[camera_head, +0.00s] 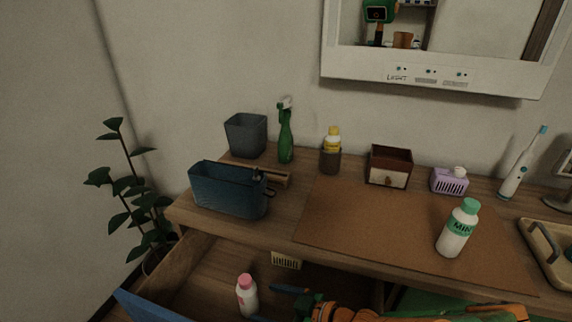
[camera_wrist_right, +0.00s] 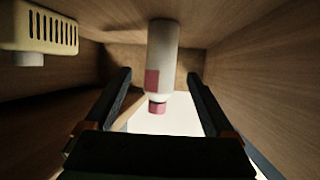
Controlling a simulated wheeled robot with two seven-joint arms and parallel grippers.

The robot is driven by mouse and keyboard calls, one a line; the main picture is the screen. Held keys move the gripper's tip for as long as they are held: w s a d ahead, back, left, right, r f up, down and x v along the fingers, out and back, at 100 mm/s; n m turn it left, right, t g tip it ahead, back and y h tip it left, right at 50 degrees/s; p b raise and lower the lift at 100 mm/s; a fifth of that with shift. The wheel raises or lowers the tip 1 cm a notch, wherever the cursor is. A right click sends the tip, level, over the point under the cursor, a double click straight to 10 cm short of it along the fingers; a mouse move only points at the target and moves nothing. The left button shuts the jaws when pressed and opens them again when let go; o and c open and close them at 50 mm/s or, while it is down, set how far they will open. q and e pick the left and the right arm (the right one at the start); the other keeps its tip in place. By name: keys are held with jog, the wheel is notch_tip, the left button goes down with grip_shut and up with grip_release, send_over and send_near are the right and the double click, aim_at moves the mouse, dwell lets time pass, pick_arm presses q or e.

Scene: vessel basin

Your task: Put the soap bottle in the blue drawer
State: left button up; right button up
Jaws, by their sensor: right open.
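A white bottle with a pink cap (camera_head: 247,294) stands upright inside the open blue-fronted drawer (camera_head: 142,306). My right gripper (camera_head: 270,304) is low at the drawer, just right of this bottle, with its jaws open. In the right wrist view the pink-capped bottle (camera_wrist_right: 162,62) appears inverted, between the lines of the two spread fingers (camera_wrist_right: 160,100), with gaps on both sides. A white bottle with a green cap and a green label (camera_head: 457,230) stands on the desk mat. My left gripper is not in view.
A dark blue bin (camera_head: 229,190), grey cup (camera_head: 246,135), green spray bottle (camera_head: 286,136) and small wooden drawer box (camera_head: 390,167) stand on the desktop. A pale slotted basket (camera_head: 286,260) is below the desk edge, also in the wrist view (camera_wrist_right: 40,30). The mat's middle is clear.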

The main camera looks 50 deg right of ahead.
jog(key=shift+p+v, duration=0.35)
jog(key=shift+v, duration=1.95)
